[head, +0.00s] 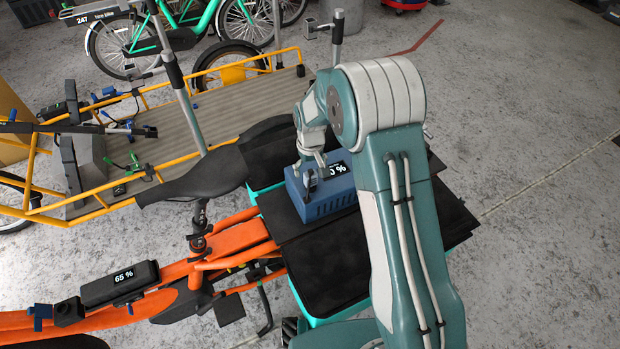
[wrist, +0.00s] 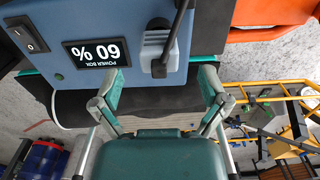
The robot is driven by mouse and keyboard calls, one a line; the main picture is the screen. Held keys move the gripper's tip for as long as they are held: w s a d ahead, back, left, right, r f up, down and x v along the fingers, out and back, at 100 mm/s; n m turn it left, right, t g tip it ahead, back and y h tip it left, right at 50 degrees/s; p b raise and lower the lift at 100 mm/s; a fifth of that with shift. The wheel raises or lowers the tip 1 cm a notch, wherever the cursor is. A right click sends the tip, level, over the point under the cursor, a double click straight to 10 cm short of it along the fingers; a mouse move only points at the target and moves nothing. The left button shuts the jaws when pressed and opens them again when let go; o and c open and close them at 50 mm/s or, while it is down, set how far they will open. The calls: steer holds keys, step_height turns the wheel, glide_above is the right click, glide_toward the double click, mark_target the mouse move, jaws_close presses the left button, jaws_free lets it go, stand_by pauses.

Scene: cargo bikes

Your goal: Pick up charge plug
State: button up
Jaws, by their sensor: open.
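The blue power box (head: 332,208) sits on a dark board over the black-and-teal cargo bed. In the wrist view the power box (wrist: 178,72) appears upside down, with a lit percentage display. The charge plug (wrist: 156,47), a grey block with a black cable or handle part, is at the box's face. In the head view the plug (head: 310,181) is small and partly covered by my gripper. My gripper (head: 312,160) is just above the box. In the wrist view my gripper (wrist: 157,93) is open and empty, its fingertips spread either side of the plug's line, short of it.
An orange bike frame (head: 240,238) carries a black battery (head: 121,284) reading 65 %. A black saddle (head: 195,178) lies close left of the box. A yellow-railed cargo bike (head: 150,150) stands behind. Bare concrete floor (head: 540,240) is free at right.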

step_height(320, 180, down, 4)
steer(key=shift+w+r, duration=0.1)
steer(key=c, duration=1.2)
steer(key=shift+c, duration=0.2)
